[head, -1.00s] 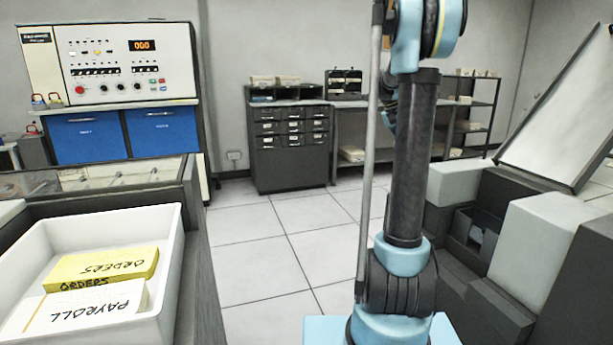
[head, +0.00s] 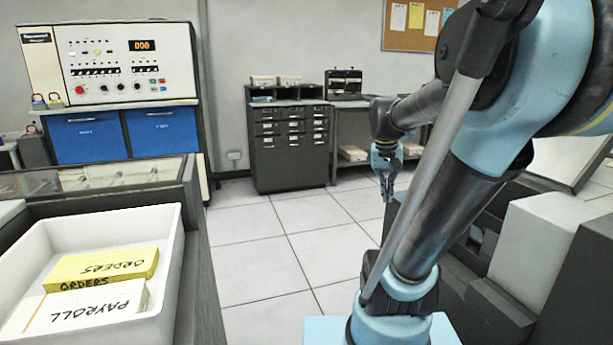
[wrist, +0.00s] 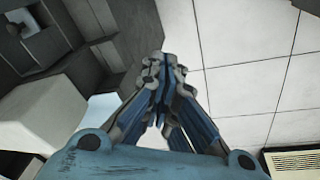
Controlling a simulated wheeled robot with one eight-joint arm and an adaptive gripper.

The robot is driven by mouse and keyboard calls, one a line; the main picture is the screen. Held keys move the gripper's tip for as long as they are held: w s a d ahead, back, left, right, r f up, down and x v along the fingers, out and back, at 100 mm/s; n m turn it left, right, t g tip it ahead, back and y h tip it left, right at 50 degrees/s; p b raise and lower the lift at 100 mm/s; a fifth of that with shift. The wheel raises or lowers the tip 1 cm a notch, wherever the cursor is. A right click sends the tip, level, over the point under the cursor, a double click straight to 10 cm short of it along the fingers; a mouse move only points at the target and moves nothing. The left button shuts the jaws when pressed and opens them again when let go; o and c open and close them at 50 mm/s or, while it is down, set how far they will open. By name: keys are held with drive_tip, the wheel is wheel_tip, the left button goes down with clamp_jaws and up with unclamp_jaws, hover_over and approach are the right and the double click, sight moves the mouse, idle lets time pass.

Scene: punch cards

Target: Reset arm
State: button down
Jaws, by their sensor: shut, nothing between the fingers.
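My gripper (head: 388,190) hangs pointing down in the head view, out over the tiled floor in front of the shelving. In the wrist view my gripper (wrist: 163,62) has its fingertips together with nothing between them. Below it the wrist view shows pale floor tiles and dark grey machine blocks. My arm leans to the right in the head view, with the elbow high at the upper right and the forearm reaching back toward the middle.
A white tray (head: 172,262) at the lower left holds a yellow ORDERS card deck (head: 105,265) and a white PAYROLL deck (head: 90,306). A control console (head: 112,62) and a drawer cabinet (head: 290,170) stand behind. Grey and white machine blocks (head: 540,240) stand right. The middle floor is clear.

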drive_tip(key=s+a+f+n+y, duration=0.1)
drive_tip(key=s+a+f, duration=0.4)
drive_tip(key=s+f, duration=0.7)
drive_tip(key=shift+s+n+t+y, duration=0.3)
drive_tip(key=shift+s+n+y, duration=0.15)
drive_tip(key=shift+n, duration=0.35)
drive_tip(key=shift+s+a+f, duration=0.1)
drive_tip(key=shift+s, duration=0.1)
